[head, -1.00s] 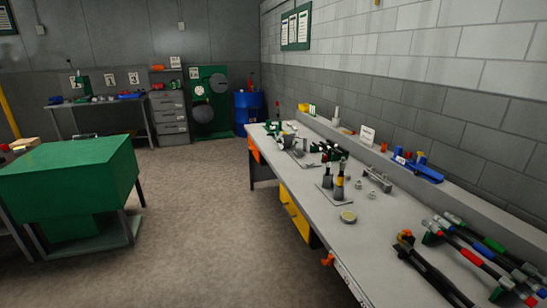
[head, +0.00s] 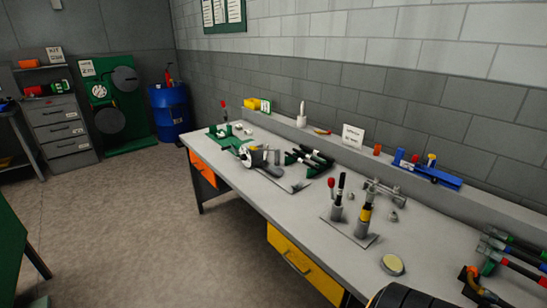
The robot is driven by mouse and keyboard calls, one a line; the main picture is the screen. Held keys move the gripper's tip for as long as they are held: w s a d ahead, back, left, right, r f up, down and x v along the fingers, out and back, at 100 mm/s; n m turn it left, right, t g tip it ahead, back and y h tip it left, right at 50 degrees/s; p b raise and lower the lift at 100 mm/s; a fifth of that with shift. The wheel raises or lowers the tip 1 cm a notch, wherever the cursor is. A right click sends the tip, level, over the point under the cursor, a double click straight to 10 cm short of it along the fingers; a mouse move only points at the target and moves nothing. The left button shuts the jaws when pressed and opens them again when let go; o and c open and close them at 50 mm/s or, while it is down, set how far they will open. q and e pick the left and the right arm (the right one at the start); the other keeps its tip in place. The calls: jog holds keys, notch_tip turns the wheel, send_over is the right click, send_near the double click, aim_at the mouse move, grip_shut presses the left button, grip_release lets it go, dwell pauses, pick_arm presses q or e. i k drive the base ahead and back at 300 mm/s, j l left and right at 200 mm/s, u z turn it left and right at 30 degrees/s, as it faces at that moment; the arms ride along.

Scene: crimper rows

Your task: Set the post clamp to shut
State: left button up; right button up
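On the long grey workbench (head: 245,208), a flat plate carries two upright posts. One is a grey and black post (head: 339,197) with a red-knobbed lever beside it. A green fixture (head: 232,139) with an upright red-tipped handle stands at the bench's far end. Neither of my grippers is in view.
Black-handled tools (head: 310,160) lie mid-bench. A round tin (head: 392,264) sits near the front edge, with cable-like tools (head: 515,258) at right. A blue device (head: 428,170) rests on the back ledge.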

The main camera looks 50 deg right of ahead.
aim_at(331, 190)
jog(key=i, duration=2.65)
jog(key=i+z, duration=0.1)
jog(key=z, duration=2.25)
